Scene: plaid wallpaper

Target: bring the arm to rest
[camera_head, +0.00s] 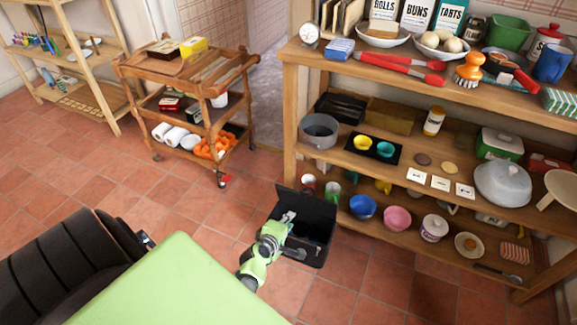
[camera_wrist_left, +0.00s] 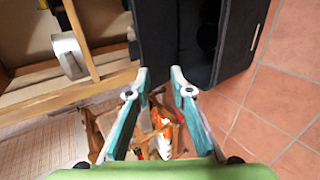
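My left gripper (camera_head: 287,218) is over the front left of an open black box (camera_head: 318,212) on the floor, just in front of the wooden shelf unit. Its green arm reaches up from the lower middle of the head view. In the left wrist view the two fingers of the left gripper (camera_wrist_left: 160,82) are apart, with nothing between their tips. The dark box (camera_wrist_left: 190,40) fills the upper middle of that view, beyond the fingertips. I cannot tell whether the gripper touches the box. My right gripper is not in view.
The shelf unit (camera_head: 292,105) stands at the right with bowls, tongs and cups on its boards. A wooden trolley (camera_head: 205,130) with towel rolls stands at upper middle. Bare tiled floor (camera_head: 120,165) lies to the left of the box.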

